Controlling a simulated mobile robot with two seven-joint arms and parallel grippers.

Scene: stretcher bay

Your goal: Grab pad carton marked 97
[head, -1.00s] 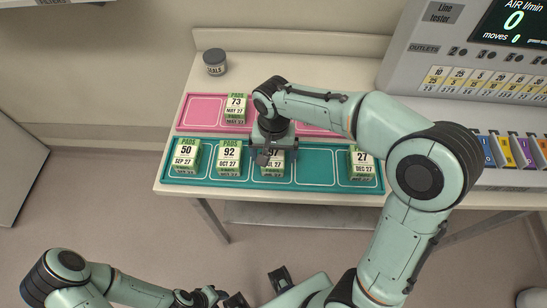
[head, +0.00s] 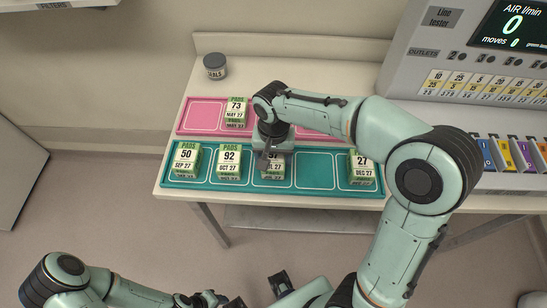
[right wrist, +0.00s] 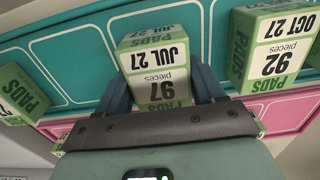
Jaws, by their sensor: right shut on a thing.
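The pad carton marked 97 (head: 273,170) is green and white, with JUL 27 on its label. It stands in the teal tray (head: 316,157), and my right gripper hides part of it in the head view. My right gripper (head: 272,158) is shut on this carton from above. In the right wrist view the carton (right wrist: 158,70) sits between the two fingers, with 97 and JUL 27 readable. My left gripper (head: 255,299) is low in the head view, far from the tray, cut by the bottom edge; its jaws are unclear.
The teal tray also holds cartons 50 (head: 186,158), 92 (head: 229,160) and 27 (head: 362,168). Carton 73 (head: 236,110) stands in the pink tray (head: 203,115) behind. A grey SEALS jar (head: 215,66) is at the back left. The line tester (head: 470,70) stands at the right.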

